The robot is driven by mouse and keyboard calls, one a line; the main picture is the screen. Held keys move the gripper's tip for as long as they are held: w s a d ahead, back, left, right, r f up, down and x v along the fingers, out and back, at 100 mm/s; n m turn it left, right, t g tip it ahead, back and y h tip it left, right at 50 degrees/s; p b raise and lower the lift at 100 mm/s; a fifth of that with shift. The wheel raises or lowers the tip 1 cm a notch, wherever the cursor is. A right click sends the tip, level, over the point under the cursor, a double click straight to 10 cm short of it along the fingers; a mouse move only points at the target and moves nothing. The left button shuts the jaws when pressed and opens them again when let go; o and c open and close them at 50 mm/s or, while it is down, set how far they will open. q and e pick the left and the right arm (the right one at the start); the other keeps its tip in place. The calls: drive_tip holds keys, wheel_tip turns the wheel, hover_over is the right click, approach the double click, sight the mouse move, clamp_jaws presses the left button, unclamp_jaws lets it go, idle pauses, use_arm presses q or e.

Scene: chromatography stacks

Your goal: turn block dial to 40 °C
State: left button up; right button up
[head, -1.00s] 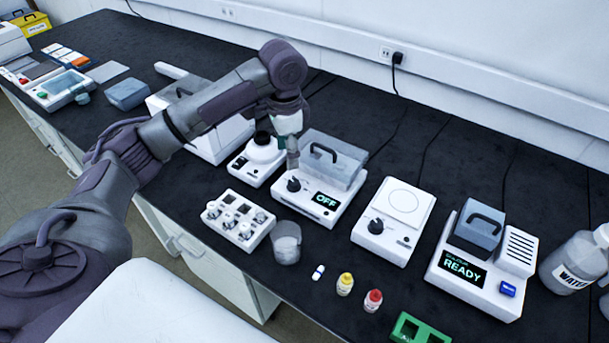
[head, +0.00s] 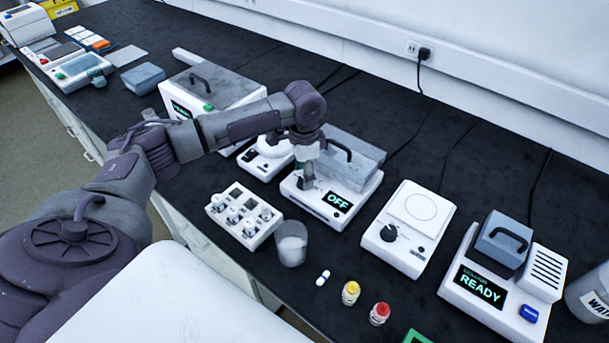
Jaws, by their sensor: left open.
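The block heater (head: 318,208) is a white unit with a clear grey lidded cover (head: 350,165) and a display (head: 338,201) reading OFF. Its black dial, on the front left of the display, is mostly hidden behind my left gripper (head: 304,182). The left gripper points down at the dial with its fingers open. I cannot tell whether the fingers touch the dial. My right gripper is not in view.
A white stirrer plate (head: 410,225) with its own black knob stands to the right, then a unit (head: 483,290) reading READY. Open dark bench lies behind.

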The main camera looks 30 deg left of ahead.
use_arm(q)
drive_tip(key=shift+f, duration=0.85)
drive_tip(key=shift+c, duration=0.4)
clamp_jaws()
drive_tip(key=shift+r+m+p, duration=0.2)
drive_tip(key=shift+m+p, duration=0.3)
drive_tip(key=shift+p, duration=0.25)
drive_tip(key=shift+r+m+p, duration=0.1)
drive_tip(key=shift+m+p, duration=1)
drive_tip(key=shift+p, duration=0.15)
drive_tip(key=m+p, duration=0.2)
drive_tip(key=m, duration=0.1)
drive_tip(key=shift+m+p, duration=0.3)
drive_tip(key=m+p, duration=0.1)
drive_tip(key=m, duration=0.1)
drive_tip(key=shift+m, duration=0.3)
drive_tip(key=m, duration=0.1)
drive_tip(key=m+p, duration=0.1)
drive_tip(key=m, duration=0.1)
drive_tip(key=shift+f+m, duration=0.2)
drive_tip(key=shift+m, duration=0.1)
drive_tip(key=m, duration=0.3)
drive_tip(key=shift+m, duration=1.9)
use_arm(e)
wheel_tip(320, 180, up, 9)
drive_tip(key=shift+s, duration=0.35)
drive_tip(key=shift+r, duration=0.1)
